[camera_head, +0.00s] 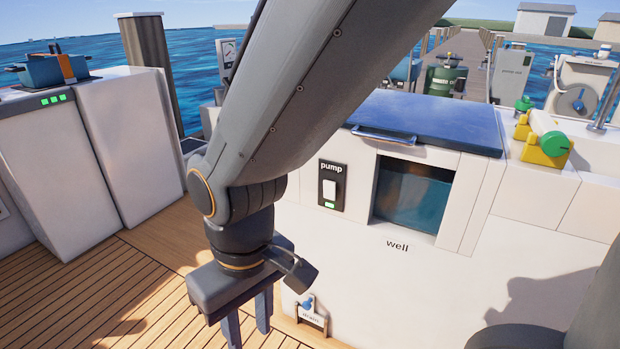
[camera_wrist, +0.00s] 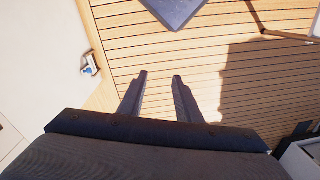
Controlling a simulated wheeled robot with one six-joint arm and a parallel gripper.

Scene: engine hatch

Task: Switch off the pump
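The pump switch (camera_head: 329,190) is a white rocker on a black plate labelled "pump", set in the white wall left of the well window. A green light (camera_head: 329,204) glows at its lower end. My gripper (camera_head: 248,335) points down in front of the wall, below and to the left of the switch and apart from it. In the wrist view its two fingers (camera_wrist: 160,75) stand apart with bare deck between them, so it is open and empty. The switch does not show in the wrist view.
The well window (camera_head: 412,196) shows blue-green water under a blue hatch lid (camera_head: 430,118) with a metal handle. A blue drain valve (camera_head: 308,304) sits low on the wall near my gripper. A yellow and green valve (camera_head: 545,140) stands at right. Wooden deck (camera_head: 90,295) lies open at left.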

